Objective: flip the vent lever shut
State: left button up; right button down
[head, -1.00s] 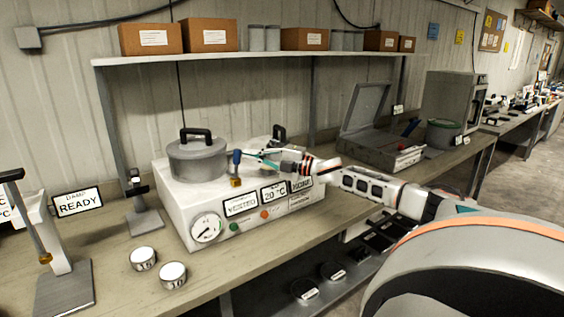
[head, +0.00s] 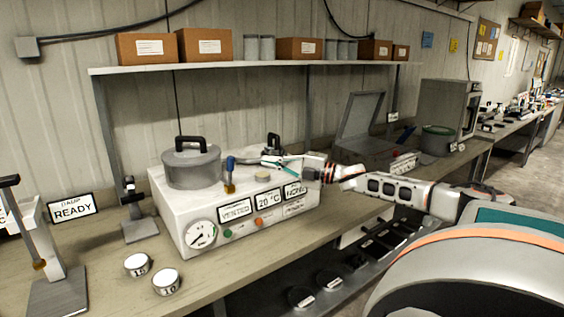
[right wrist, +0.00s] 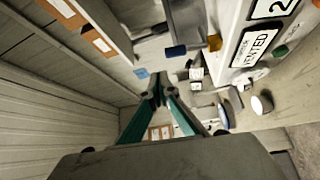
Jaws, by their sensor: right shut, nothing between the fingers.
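The vent lever (head: 230,163) has a blue grip above a brass-coloured foot, at the front top edge of the white instrument box (head: 208,210). Its blue grip stands roughly upright. A label below it reads VENTED. In the right wrist view the blue grip (right wrist: 176,51) and brass foot (right wrist: 214,43) show at the top. My right gripper (head: 267,161), with teal fingers, is above the box, just right of the lever and apart from it. It is shut and empty; its closed fingertips also show in the right wrist view (right wrist: 158,88). My left gripper is not in view.
A grey lidded pot (head: 192,165) stands on the box behind the lever. Another black-handled lid (head: 273,145) is partly hidden behind my right gripper. Two small tins (head: 152,274) and a READY sign (head: 73,207) are left of the box. An open grey case (head: 365,150) is farther right.

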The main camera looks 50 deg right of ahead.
pick_arm(q)
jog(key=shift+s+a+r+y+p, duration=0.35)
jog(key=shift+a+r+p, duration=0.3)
jog(key=shift+p, duration=0.55)
pick_arm(e)
jog(key=shift+r+v, duration=0.2)
jog(key=shift+v, duration=0.75)
jog(key=shift+r+v, duration=0.15)
jog(key=shift+v, duration=0.8)
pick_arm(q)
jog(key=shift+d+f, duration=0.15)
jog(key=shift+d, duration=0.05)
pick_arm(e)
jog(key=shift+f, duration=0.1)
